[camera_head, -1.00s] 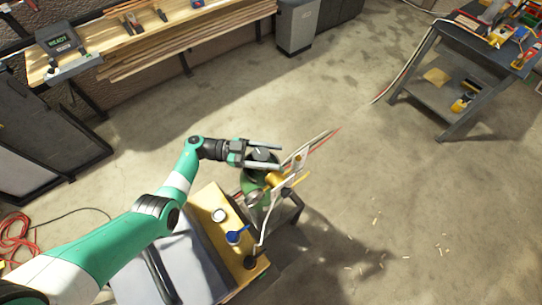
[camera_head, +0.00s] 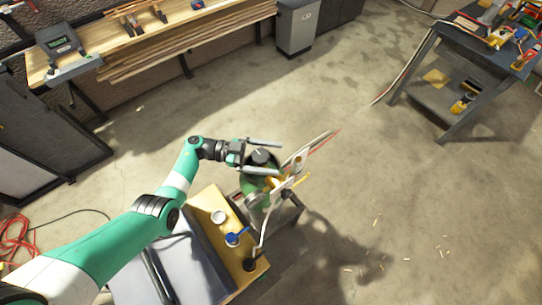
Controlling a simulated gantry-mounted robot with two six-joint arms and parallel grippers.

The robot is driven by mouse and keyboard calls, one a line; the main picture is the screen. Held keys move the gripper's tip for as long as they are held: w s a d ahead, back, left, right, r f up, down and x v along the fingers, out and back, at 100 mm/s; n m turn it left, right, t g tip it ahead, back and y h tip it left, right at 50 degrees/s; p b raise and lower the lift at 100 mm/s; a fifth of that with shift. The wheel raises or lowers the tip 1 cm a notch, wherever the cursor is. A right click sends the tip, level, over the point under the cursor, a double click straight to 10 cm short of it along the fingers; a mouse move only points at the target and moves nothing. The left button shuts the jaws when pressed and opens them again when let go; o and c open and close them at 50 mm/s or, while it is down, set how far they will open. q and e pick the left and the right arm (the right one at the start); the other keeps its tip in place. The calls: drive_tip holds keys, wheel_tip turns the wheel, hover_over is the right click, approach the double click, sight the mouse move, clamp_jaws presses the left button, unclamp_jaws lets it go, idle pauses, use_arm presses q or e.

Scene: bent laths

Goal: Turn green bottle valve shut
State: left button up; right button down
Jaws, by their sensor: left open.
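The green bottle (camera_head: 256,186) stands by the far corner of the wooden-topped bench, partly hidden by hoses and fittings. Its dark round valve knob (camera_head: 260,157) is on top and has a light mark. My left gripper (camera_head: 265,157) is open, with its two fingers on either side of the knob. I cannot tell whether the fingers touch it. A brass-coloured fitting (camera_head: 275,182) sits beside the bottle's top. My right gripper is out of view.
The wooden bench top (camera_head: 222,247) holds a white-rimmed cup (camera_head: 218,217), a blue item (camera_head: 233,239) and a dark round item (camera_head: 249,265). White and red hoses (camera_head: 322,140) run behind the bottle. A tool cart (camera_head: 440,85) stands at upper right.

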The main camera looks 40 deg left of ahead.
use_arm(q)
drive_tip(key=b+v, duration=0.1)
drive_tip(key=v, duration=1)
drive_tip(key=shift+a+b, duration=0.2)
drive_tip(key=shift+b, duration=0.1)
